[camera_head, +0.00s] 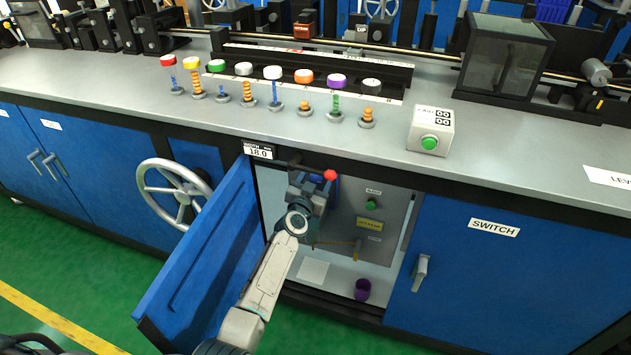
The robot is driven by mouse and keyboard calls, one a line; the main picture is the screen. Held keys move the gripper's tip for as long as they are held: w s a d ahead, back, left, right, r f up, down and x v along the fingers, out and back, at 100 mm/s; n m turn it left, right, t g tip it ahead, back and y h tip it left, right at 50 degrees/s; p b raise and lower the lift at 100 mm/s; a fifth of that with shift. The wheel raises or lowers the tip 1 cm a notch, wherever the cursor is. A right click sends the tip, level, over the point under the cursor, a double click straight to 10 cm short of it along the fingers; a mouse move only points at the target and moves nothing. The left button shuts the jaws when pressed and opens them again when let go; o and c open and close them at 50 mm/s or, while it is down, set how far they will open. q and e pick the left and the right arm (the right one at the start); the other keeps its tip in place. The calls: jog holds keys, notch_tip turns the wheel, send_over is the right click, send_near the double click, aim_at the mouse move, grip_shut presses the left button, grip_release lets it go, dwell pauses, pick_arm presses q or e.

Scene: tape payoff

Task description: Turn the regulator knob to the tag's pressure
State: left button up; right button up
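The cabinet below the bench stands open. Its grey inner panel (393,215) carries a green button (371,205), a yellow label (369,225) and a small brass-coloured lever (357,248). A red round part (330,175) shows just beside my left gripper (312,183), with a bit of blue behind it. I cannot tell whether the red part is the regulator knob. The gripper is inside the opening, and its fingers are too small and covered to read. A small plate (259,153) on the bench edge above reads about 18.0. My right gripper is not in view.
The blue door (205,258) hangs open left of my arm. A handwheel (174,194) is further left. A purple cup (362,290) stands on the cabinet floor. The closed SWITCH door (500,275) bounds the right. Several coloured knobs and a green-button box (430,128) stand on the bench.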

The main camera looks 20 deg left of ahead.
pick_arm(q)
jog(key=c, duration=1)
jog(key=shift+n, duration=0.9)
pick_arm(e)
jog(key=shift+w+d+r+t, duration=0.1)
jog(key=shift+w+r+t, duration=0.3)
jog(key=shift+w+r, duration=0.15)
pick_arm(q)
jog(key=o, duration=1)
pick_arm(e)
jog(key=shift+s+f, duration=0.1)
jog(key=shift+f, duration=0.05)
pick_arm(q)
jog(key=shift+s, duration=0.15)
